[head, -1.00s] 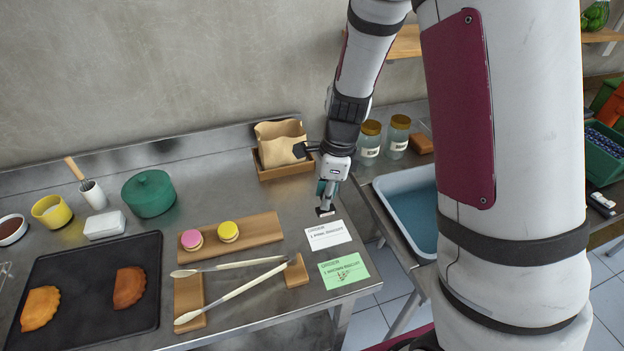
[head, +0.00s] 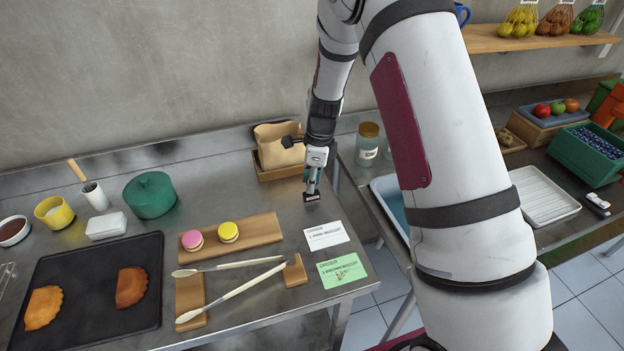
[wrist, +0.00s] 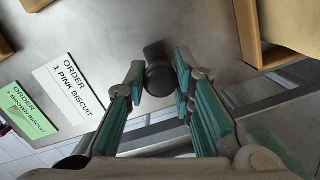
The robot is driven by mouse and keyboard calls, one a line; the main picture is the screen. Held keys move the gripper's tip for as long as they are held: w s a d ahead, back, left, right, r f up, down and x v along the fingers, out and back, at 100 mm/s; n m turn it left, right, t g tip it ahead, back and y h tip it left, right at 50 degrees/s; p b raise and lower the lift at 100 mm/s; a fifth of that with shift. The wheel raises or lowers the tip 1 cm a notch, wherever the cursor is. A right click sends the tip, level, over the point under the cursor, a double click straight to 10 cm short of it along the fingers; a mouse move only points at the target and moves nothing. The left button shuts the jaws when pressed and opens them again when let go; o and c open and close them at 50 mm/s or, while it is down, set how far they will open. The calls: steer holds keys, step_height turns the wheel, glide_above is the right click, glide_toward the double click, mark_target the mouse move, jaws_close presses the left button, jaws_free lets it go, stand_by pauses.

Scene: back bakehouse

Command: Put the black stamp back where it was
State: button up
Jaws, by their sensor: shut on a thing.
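My gripper (head: 313,180) points down over the steel table's right part, shut on the black stamp (head: 311,197). In the wrist view the stamp's dark round handle (wrist: 160,78) shows between the teal finger pads. The stamp is behind the white order card (head: 326,235) for 1 pink biscuit and in front of the wooden box (head: 290,172). I cannot tell whether its base touches the table. The green order card (head: 341,270) for 1 brown biscuit lies nearer the front and bears a dark print. No print is clear on the white card.
A board with a pink and a yellow biscuit (head: 228,232) lies left of the gripper. White tongs (head: 235,300) rest on wooden blocks in front. A paper bag (head: 277,145) stands in the wooden box. Bare steel lies between the board and the box.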

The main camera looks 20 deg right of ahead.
steer(key=shift+f, duration=0.1)
steer(key=o, duration=0.9)
